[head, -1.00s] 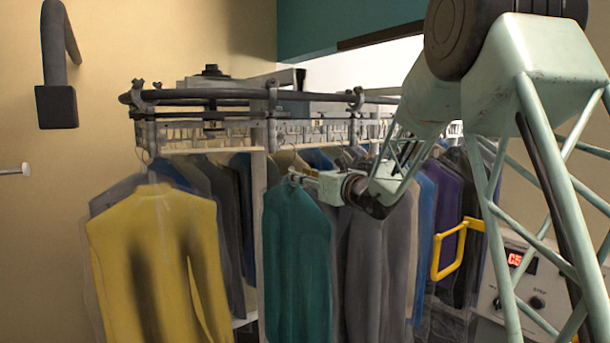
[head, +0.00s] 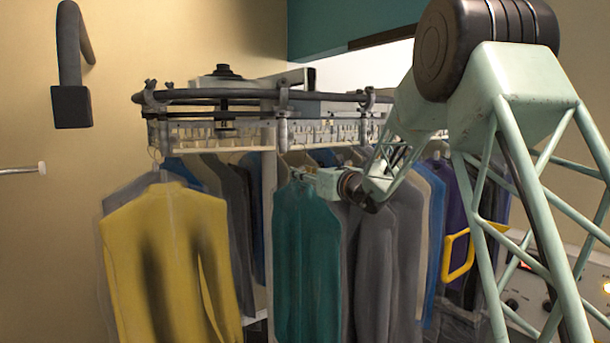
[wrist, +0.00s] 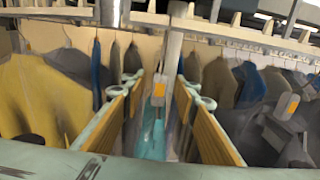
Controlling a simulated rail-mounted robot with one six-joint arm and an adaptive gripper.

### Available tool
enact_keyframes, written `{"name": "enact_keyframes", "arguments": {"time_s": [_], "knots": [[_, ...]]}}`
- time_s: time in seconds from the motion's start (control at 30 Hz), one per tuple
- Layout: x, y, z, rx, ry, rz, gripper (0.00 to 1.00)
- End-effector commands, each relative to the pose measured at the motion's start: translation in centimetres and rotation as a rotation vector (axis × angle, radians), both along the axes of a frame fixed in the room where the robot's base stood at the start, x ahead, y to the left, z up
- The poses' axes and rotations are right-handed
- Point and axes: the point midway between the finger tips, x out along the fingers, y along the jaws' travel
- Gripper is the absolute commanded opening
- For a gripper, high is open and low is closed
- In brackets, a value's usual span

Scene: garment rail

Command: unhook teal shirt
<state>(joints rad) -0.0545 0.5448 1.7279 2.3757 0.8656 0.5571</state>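The teal shirt (head: 306,255) hangs from the garment rail (head: 235,97), between the yellow shirt and grey garments. My gripper (head: 294,174) is at its collar, just under the rail, reaching in from the right. In the wrist view, my gripper (wrist: 160,88) has its two tan-padded fingers apart. The teal shirt (wrist: 152,144) shows between and below them. A pale upright piece with an orange tag (wrist: 159,90) stands between the fingers, with no clear contact. The hanger's hook is too small and partly hidden to make out.
A yellow shirt (head: 170,255) hangs to the left, and grey garments (head: 388,265) hang close on the right. A slotted bar (head: 225,133) runs just above the gripper. A yellow handle (head: 458,256) and a control box (head: 525,285) stand at the right.

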Motion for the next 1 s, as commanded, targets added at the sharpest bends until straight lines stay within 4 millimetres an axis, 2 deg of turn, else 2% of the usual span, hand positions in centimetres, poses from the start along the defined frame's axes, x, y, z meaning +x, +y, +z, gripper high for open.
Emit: {"name": "enact_keyframes", "arguments": {"time_s": [0.57,0.87,1.0], "knots": [[0.56,0.43,-0.05,0.000,0.001,0.000,0.27],[0.56,0.43,-0.05,0.000,0.001,0.000,0.02],[0.56,0.43,-0.05,0.000,0.001,0.000,0.00]]}}
